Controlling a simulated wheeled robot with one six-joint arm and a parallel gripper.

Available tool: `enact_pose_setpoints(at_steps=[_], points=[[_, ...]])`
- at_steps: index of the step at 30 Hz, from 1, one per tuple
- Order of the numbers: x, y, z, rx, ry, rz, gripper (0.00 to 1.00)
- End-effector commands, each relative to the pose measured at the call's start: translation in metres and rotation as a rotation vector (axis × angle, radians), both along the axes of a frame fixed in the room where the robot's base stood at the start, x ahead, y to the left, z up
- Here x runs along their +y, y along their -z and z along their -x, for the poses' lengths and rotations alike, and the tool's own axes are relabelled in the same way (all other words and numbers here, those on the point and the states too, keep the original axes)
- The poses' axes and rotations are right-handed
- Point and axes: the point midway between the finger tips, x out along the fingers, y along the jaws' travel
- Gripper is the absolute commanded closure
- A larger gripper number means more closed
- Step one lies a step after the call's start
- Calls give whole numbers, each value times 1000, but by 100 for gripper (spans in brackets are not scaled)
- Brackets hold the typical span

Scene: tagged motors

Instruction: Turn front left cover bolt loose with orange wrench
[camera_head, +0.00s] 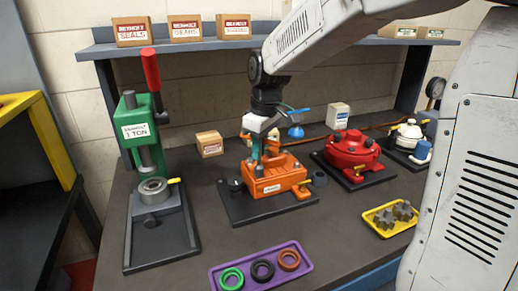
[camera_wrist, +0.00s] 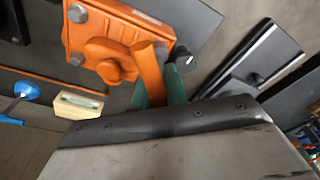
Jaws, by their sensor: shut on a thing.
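The orange motor (camera_head: 276,178) stands on a dark base plate in the middle of the bench. Its cover (camera_wrist: 118,32) shows in the wrist view with grey bolts near its corners, including one bolt (camera_wrist: 77,13) and another bolt (camera_wrist: 76,59). My gripper (camera_head: 263,149) is over the left part of the motor, pointing down. In the wrist view its green fingers (camera_wrist: 157,90) are shut on the orange wrench (camera_wrist: 150,62), which shows as an orange bar between them. The wrench's far end and the front left bolt are not clearly visible; I cannot tell whether they touch.
A green press (camera_head: 142,130) stands left and a red motor (camera_head: 352,152) right. A purple tray (camera_head: 262,280) with rings lies in front, and a yellow tray (camera_head: 385,230) with gears at front right. A blue lamp-like object (camera_head: 296,131) and a small box (camera_head: 209,144) are behind.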

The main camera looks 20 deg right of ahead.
Motion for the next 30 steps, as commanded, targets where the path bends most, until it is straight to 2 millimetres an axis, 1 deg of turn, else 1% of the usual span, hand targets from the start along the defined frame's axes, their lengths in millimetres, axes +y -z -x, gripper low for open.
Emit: enact_pose_setpoints(at_steps=[6,14,17,30], points=[[0,-17,-1,-2,-1,0,100],[0,-19,0,-1,-1,0,100],[0,-23,0,-2,-1,0,100],[0,-64,-1,-2,-2,0,100]])
